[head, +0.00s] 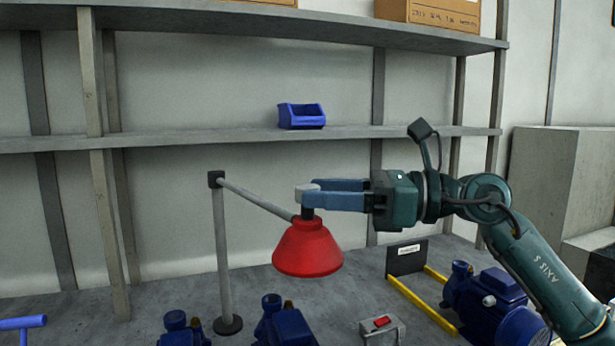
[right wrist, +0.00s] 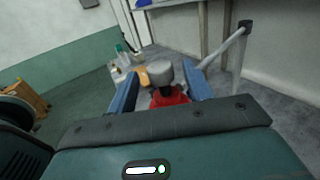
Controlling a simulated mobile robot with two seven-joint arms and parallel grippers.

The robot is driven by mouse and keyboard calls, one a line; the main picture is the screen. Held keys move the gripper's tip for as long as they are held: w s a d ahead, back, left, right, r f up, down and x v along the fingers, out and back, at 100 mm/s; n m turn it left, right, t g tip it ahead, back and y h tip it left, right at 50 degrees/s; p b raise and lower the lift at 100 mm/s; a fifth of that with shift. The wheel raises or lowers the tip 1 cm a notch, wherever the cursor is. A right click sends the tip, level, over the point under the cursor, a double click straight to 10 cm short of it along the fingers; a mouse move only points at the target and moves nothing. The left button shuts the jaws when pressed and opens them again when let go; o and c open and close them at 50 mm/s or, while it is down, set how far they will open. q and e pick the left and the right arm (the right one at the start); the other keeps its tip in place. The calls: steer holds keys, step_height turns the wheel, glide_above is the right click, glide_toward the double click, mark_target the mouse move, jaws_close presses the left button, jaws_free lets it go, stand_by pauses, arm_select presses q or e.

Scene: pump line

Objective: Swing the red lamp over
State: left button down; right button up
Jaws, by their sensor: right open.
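The red lamp (head: 307,250) hangs from the end of a grey arm on an upright post (head: 222,265) at the middle of the bench, its shade facing down. My right gripper (head: 310,195) reaches in from the right at the lamp's neck, above the shade. Its blue fingers are open. In the right wrist view the lamp's grey cap (right wrist: 160,71) and red shade (right wrist: 168,97) lie between the two spread fingers (right wrist: 160,92). I cannot tell whether either finger touches the neck. My left gripper is not in view.
Blue pumps (head: 285,325) stand on the bench below the lamp, and another (head: 490,300) stands at right beside yellow rails (head: 422,305). A small box with a red switch (head: 382,325) is in front. A shelf with a blue bin (head: 301,115) runs behind.

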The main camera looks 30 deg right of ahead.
steer(key=shift+p+x, duration=0.55)
steer(key=shift+x, duration=0.85)
steer(key=shift+c, duration=0.2)
jaws_close()
